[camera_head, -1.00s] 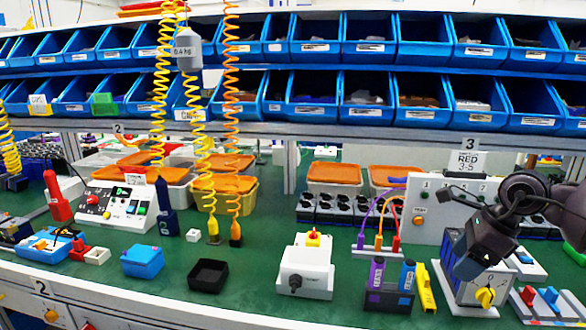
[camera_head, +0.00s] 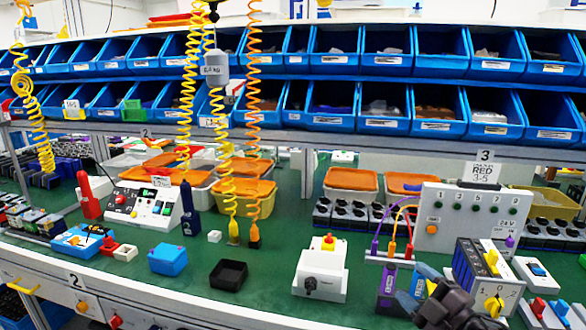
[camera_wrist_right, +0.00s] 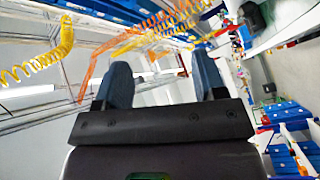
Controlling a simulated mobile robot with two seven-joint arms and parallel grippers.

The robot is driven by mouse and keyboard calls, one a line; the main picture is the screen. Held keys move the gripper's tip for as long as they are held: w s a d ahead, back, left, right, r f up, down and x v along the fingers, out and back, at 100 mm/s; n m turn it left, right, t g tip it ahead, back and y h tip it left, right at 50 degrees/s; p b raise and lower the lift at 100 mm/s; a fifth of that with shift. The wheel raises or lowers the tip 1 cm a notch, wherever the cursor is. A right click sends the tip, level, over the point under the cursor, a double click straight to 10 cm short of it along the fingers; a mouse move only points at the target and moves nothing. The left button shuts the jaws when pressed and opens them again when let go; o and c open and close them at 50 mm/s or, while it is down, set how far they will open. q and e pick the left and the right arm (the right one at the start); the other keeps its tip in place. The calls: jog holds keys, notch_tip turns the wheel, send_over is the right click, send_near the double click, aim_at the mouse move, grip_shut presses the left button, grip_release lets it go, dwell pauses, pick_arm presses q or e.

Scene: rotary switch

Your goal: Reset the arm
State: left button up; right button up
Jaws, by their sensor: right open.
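The rotary switch is a yellow knob (camera_head: 494,306) on the light front plate of a box with dark upright modules (camera_head: 468,262), at the right in the head view. The plate carries the marks 1, 0 and 2. The knob's exact angle is hard to tell. My right gripper (camera_head: 418,285) is low and left of this box, apart from the knob. Its blue-grey fingers are open with nothing between them, as the right wrist view (camera_wrist_right: 164,80) also shows. It partly hides the holder with the purple cylinder (camera_head: 387,283). My left gripper is not in view.
A white box with a dark knob (camera_head: 320,270) stands left of my right gripper. A grey panel with buttons (camera_head: 470,218) stands behind the switch. Blue bins (camera_head: 386,108) line the shelves above.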

jog(key=s+d+f+m+g+h+p, duration=0.1)
jog(key=s+f+m+g+h+p, duration=0.1)
jog(key=s+f+m, duration=0.6)
jog(key=s+d+f+m+g+h+p, duration=0.1)
jog(key=s+f+m+g+h, duration=0.3)
jog(key=s+f, duration=1.1)
jog(key=s+d+m+h, duration=0.1)
jog(key=s+m+h, duration=0.1)
jog(key=s+m, duration=0.2)
jog(key=shift+s+d+m+h+p, duration=0.2)
jog(key=shift+s+m+h+p, duration=0.15)
jog(key=shift+s, duration=1.5)
